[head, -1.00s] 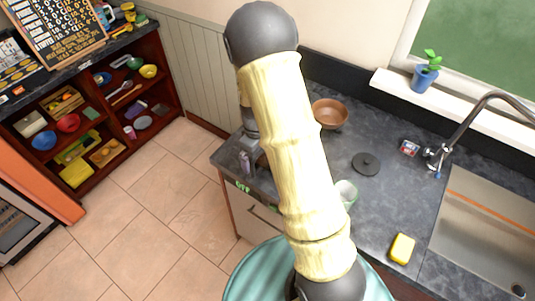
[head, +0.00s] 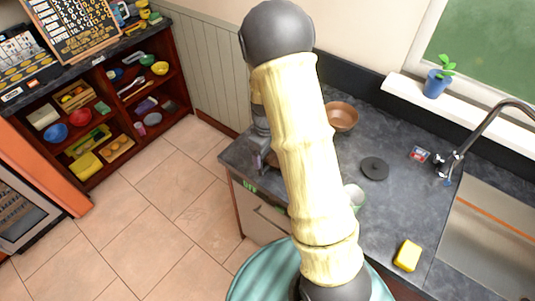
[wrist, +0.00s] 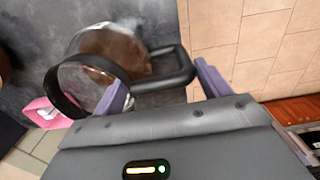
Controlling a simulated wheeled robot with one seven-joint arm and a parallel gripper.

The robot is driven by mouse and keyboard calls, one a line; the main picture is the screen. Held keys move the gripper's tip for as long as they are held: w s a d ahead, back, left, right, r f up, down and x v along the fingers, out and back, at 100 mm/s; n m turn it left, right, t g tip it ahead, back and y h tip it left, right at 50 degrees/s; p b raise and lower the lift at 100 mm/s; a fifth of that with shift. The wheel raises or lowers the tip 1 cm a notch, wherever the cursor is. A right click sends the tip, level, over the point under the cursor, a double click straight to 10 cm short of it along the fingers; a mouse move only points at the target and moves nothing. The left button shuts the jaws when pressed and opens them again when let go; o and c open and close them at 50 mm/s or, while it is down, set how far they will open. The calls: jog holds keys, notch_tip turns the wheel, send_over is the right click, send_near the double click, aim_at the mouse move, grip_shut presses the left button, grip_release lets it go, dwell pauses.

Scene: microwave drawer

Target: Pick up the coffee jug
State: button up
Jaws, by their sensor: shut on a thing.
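The coffee jug (wrist: 84,86) shows in the wrist view as a clear glass vessel with a black band, brown inside, and a black handle (wrist: 172,72). It lies just past my gripper (wrist: 162,88), whose purple fingers are on either side of the handle region. My gripper is shut on the jug, apparently at the handle; the exact contact is partly hidden. In the head view my gripper (head: 262,160) is at the counter's left end, largely behind my arm, and the jug cannot be made out clearly.
The dark counter (head: 395,215) holds a brown bowl (head: 341,116), a black disc (head: 374,168), a clear cup (head: 355,195) and a yellow sponge (head: 408,255). The sink (head: 495,235) and faucet (head: 480,130) are right. Open tiled floor (head: 165,215) lies left of the counter.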

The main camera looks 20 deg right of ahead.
notch_tip(320, 180, up, 9)
jog(key=shift+r+b, duration=0.15)
jog(key=shift+b, duration=0.85)
dwell(1.4)
